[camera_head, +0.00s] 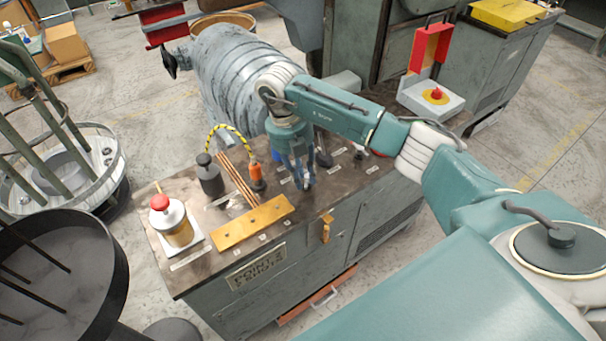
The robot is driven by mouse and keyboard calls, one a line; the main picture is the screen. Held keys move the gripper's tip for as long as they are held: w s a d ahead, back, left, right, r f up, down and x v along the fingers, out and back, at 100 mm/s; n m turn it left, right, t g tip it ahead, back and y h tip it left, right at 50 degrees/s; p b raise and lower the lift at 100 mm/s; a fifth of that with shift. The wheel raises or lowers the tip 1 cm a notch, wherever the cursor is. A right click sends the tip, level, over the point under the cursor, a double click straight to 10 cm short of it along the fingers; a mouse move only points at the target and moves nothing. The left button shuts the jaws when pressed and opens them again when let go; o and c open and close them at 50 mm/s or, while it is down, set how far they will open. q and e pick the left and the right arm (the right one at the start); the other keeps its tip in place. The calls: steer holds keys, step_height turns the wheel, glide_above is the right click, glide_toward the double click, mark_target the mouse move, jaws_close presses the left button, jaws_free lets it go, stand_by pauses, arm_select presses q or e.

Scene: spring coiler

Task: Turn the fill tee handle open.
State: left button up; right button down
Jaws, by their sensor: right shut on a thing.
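My right gripper (306,182) points down at the top of the workbench (210,232), right of the orange-handled tool (257,177). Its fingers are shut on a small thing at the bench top. The fingers hide most of that thing, so I cannot tell its shape or whether it is the fill tee handle. No handle that I can clearly name as the fill tee handle shows elsewhere. My left gripper is not in view.
A yellow plate (252,222), copper-coloured rods (238,182), a black bottle (209,176) and a red-capped container (174,222) stand or lie left of the gripper. A dark knob (325,159) is close on its right.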

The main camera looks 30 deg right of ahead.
steer(key=c, duration=1.5)
jaws_free()
steer(key=shift+s+d, duration=0.1)
steer(key=shift+r, duration=0.1)
steer(key=shift+r, duration=0.3)
steer(key=r, duration=0.3)
steer(key=w+a+r, duration=0.1)
steer(key=r, duration=0.7)
steer(key=shift+w+a, duration=0.3)
steer(key=shift+a, duration=0.1)
steer(key=shift+f, duration=0.1)
